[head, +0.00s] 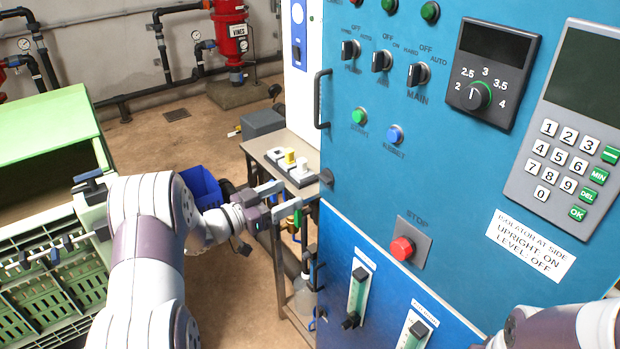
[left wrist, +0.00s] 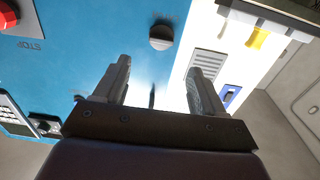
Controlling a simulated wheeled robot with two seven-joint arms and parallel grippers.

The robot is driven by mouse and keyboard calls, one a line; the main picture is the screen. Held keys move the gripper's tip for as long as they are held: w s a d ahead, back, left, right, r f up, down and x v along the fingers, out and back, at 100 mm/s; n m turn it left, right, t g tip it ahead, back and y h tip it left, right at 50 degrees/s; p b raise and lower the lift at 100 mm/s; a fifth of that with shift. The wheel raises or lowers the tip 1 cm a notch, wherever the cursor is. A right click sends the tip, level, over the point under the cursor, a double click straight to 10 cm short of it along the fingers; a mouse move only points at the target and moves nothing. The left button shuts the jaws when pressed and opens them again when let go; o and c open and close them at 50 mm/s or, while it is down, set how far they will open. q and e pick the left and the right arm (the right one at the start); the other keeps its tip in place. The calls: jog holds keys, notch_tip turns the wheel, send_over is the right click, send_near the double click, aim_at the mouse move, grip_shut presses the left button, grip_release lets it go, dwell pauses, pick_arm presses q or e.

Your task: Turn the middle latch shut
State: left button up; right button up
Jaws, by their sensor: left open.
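A small dark round latch (head: 326,177) sits on the left edge of the blue cabinet, where the upper and lower panels meet; I take it for the middle latch. In the left wrist view a round grey knob (left wrist: 161,37), probably the same latch, lies beyond the fingertips and roughly between them. I cannot tell which way it is turned. My left gripper (head: 287,196) is open and empty, just left of the cabinet edge, apart from the latch. Its two fingers also show in the left wrist view (left wrist: 160,66). My right gripper is out of view.
The blue cabinet (head: 370,180) carries a dark pull handle (head: 318,98), switches, a red stop button (head: 402,248) and a keypad (head: 560,165). A metal side table (head: 262,150) stands behind my left gripper, near a blue bin (head: 203,187). A green crate (head: 70,290) stands left.

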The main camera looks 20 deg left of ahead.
aim_at(321, 179)
pick_arm(q)
jog(key=p+x, duration=0.2)
jog(key=x, duration=0.7)
jog(key=shift+r+p, duration=0.15)
jog(key=shift+p, duration=0.25)
jog(key=shift+w+d, duration=0.1)
jog(key=shift+w, duration=0.15)
jog(key=shift+c, duration=0.3)
jog(key=c, duration=1)
